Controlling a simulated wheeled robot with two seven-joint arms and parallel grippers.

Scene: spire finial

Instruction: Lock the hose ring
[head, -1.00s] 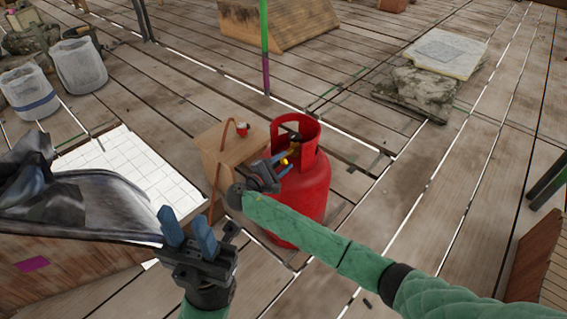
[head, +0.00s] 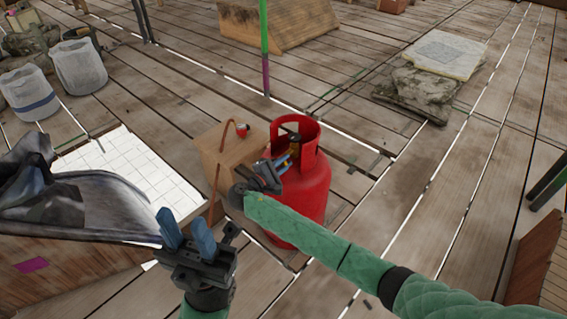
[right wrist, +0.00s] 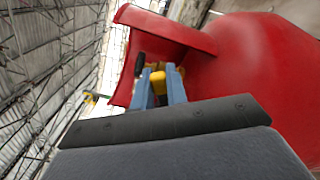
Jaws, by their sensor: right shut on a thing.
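A red gas cylinder (head: 305,200) stands upright with a raised collar around its valve (head: 296,146). My right gripper (head: 286,161) reaches into the collar's opening. In the right wrist view, its blue fingers are closed on a yellow part (right wrist: 169,77) beside the valve. I cannot tell whether this part is the hose ring; the fingers hide much of it. A dark part (right wrist: 140,64) shows just beyond the fingers. My left gripper (head: 184,216) is open and empty, left of the cylinder, with its fingers pointing up.
A wooden box (head: 226,155) with an orange-brown hose (head: 224,132) and a small red part (head: 242,130) stands just left of the cylinder. A dark sheet (head: 90,205) and white tiled surface (head: 135,170) lie further left.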

